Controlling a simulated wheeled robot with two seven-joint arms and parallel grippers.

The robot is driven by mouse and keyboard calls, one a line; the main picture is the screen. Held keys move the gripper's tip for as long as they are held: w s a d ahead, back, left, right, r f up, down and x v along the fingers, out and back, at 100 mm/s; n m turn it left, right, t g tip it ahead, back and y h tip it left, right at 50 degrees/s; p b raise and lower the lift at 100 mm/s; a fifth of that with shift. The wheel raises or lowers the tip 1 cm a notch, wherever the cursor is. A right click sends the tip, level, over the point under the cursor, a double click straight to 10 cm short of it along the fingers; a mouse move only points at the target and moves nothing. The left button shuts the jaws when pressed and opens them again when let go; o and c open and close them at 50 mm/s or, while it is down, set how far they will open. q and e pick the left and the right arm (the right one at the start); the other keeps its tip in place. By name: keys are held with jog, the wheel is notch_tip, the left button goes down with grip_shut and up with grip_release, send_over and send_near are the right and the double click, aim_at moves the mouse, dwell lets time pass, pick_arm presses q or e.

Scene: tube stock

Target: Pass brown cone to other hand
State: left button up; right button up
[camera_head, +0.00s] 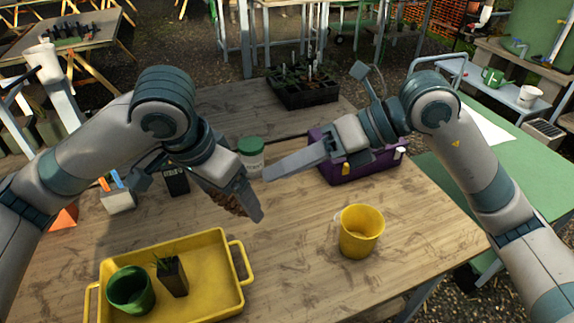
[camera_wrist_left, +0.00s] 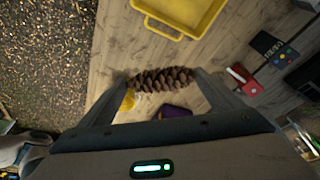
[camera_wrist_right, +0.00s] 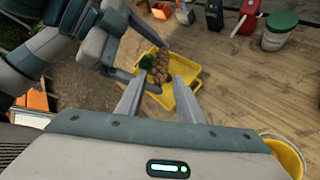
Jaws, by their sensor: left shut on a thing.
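The brown cone (camera_wrist_left: 162,80) is a scaly pine cone held crosswise between the two fingertips of my left gripper (camera_wrist_left: 163,76). In the head view the cone (camera_head: 232,204) is mostly hidden behind the left gripper's finger, above the middle of the table. It also shows in the right wrist view (camera_wrist_right: 158,66), beyond the fingertips. My right gripper (camera_wrist_right: 158,84) is open and empty, its two fingers apart and pointing toward the cone without visibly touching it. In the head view the right gripper (camera_head: 270,173) is just right of and behind the left one.
A yellow tray (camera_head: 205,246) with a green pot and a dark seedling pot is at front left. A yellow bucket (camera_head: 361,236) stands at right. A purple container (camera_head: 345,172) and a green-lidded jar (camera_head: 251,158) stand behind. The table between tray and bucket is clear.

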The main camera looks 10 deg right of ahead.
aim_at(232, 202)
jog(key=shift+s+r+t+h, duration=0.2)
jog(key=shift+r+t+h, duration=0.1)
jog(key=shift+h, duration=0.1)
jog(key=shift+a+f, duration=0.2)
jog(key=x, duration=1.1)
jog(key=shift+a+f, duration=0.2)
jog(key=shift+a, duration=0.1)
jog(key=c, duration=0.7)
pick_arm(q)
jog(key=o, duration=0.9)
jog(key=shift+r, duration=0.1)
jog(key=v, duration=1.1)
jog(key=shift+r, duration=0.35)
